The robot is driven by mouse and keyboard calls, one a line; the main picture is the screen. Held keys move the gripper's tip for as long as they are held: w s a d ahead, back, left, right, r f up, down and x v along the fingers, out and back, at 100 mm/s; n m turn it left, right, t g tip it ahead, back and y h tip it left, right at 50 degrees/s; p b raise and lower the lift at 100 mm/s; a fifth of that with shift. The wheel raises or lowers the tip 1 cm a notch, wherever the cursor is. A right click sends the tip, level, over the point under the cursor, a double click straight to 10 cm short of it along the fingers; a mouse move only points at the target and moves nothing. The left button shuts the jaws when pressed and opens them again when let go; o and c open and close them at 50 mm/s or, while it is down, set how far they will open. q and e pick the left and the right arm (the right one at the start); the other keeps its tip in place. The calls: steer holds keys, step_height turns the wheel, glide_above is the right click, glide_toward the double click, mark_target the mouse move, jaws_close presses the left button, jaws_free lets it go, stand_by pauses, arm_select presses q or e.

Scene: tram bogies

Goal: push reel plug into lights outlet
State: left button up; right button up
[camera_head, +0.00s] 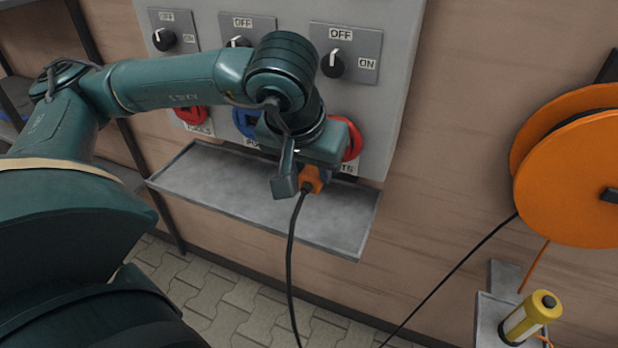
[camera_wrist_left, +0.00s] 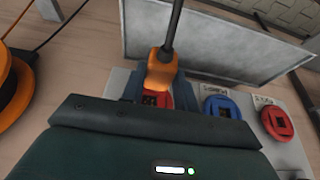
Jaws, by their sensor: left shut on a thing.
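My left gripper (camera_head: 298,180) is shut on the orange reel plug (camera_head: 314,178), with its black cable hanging down. In the left wrist view the plug (camera_wrist_left: 160,72) sits between the two fingers of the gripper (camera_wrist_left: 157,88). The red lights outlet (camera_head: 352,141) is at the right end of the panel's outlet row, mostly hidden behind my gripper, with only "TS" of its label showing. In the wrist view this red outlet (camera_wrist_left: 152,100) is right behind the plug, with a dark socket opening partly visible. I cannot tell whether the plug touches it.
A blue outlet (camera_head: 246,121) and another red outlet (camera_head: 191,115) are to the left. Switches with OFF/ON labels, such as the right one (camera_head: 333,64), sit above. A grey tray shelf (camera_head: 262,205) juts out below. The orange cable reel (camera_head: 567,180) and a yellow lamp (camera_head: 530,318) are at right.

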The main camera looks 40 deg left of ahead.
steer(key=shift+r, duration=0.15)
arm_select(q)
steer(key=shift+w, duration=0.1)
steer(key=shift+w+a+r+p, duration=0.1)
steer(key=shift+w+a+p, duration=0.1)
steer(key=shift+w, duration=0.5)
steer(key=shift+w+a+p, duration=0.2)
steer(key=shift+w, duration=0.45)
steer(key=w, duration=0.2)
steer(key=shift+w+a, duration=0.3)
steer(key=shift+w, duration=0.05)
arm_select(e)
steer(key=shift+w+d, duration=0.1)
steer(key=shift+d, duration=0.15)
arm_select(q)
steer(key=shift+b, duration=0.65)
arm_select(e)
steer(key=shift+f, duration=0.9)
arm_select(q)
steer(key=shift+w+a, duration=0.1)
steer(key=shift+w, duration=0.35)
arm_select(e)
steer(key=shift+f, duration=0.1)
stand_by(0.4)
arm_select(q)
steer(key=o, duration=1)
